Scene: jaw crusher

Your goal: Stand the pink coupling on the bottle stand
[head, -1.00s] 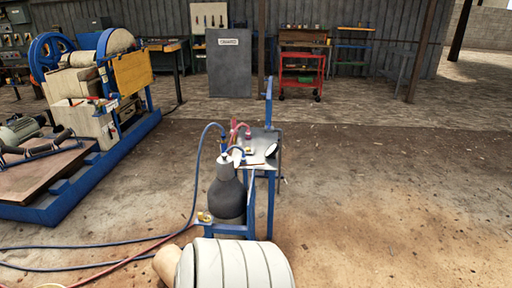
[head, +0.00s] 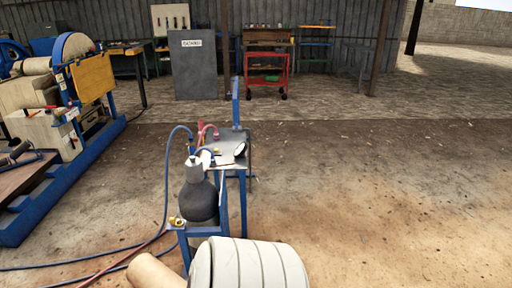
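The bottle stand is a blue frame with a grey top plate (head: 222,158), standing in the middle of the head view. A dark grey gas bottle (head: 199,200) stands upright at its near left side. A small pink coupling (head: 215,131) shows at the end of a reddish hose, at the top plate's back left; at this size I cannot tell whether it stands or lies, or touches the plate. A round white-faced item (head: 240,149) is at the plate's right edge. Neither of my grippers is in view.
A pale ribbed cylinder (head: 255,265) and a tan one (head: 155,272) are in the near foreground, before the stand. Blue and red hoses (head: 85,262) run left along the ground. A blue-framed machine (head: 50,185) stands left. Open ground lies right.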

